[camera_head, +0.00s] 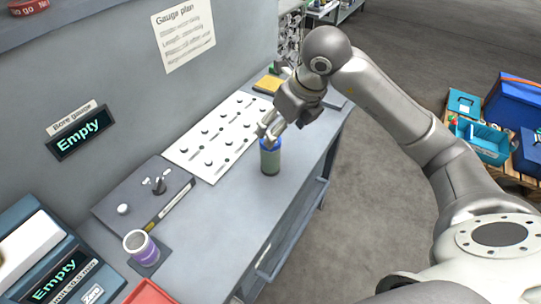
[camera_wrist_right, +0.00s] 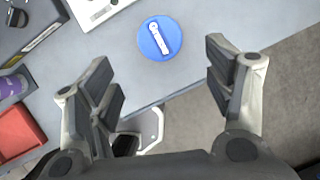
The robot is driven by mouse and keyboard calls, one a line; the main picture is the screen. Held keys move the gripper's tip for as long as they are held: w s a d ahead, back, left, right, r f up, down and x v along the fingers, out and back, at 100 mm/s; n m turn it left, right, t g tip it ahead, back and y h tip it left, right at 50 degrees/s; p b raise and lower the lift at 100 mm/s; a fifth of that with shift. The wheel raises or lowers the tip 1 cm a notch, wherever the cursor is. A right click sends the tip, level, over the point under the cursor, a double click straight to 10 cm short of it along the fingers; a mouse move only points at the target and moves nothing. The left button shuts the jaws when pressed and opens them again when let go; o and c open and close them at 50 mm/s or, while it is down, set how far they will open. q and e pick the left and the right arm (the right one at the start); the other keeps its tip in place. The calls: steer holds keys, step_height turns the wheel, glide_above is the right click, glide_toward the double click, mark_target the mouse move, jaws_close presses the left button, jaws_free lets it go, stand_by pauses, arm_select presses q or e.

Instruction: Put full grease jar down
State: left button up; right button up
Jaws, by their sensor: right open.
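A green jar with a blue lid (camera_head: 270,158) stands upright on the grey bench (camera_head: 225,205), near its front edge. I take it for the grease jar; how full it is cannot be seen. In the right wrist view its round blue lid (camera_wrist_right: 160,38) carries a pale wrench-shaped mark. My right gripper (camera_head: 268,130) is just above the jar in the head view. In the wrist view the gripper (camera_wrist_right: 160,72) is open, with nothing between its fingers, and the lid lies beyond the fingertips. My left gripper is in neither view.
A white board with pegs (camera_head: 218,135) lies behind the jar. A grey gauge plate (camera_head: 143,195), a purple cup (camera_head: 141,247) and a red tray (camera_head: 150,292) are to the left. Bare bench surrounds the jar's left side. Blue boxes (camera_head: 515,105) stand at far right.

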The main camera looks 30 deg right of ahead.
mark_target(276, 144)
steer(key=x, duration=0.4)
steer(key=shift+w+f, duration=0.15)
steer(key=shift+f, duration=0.05)
steer(key=p+x, duration=0.2)
steer(key=x, duration=0.2)
steer(key=shift+w, duration=0.1)
steer(key=shift+w+f, duration=0.25)
steer(key=shift+f, duration=0.3)
steer(key=shift+r, duration=0.1)
steer(key=c, duration=1.4)
steer(key=shift+c, duration=0.2)
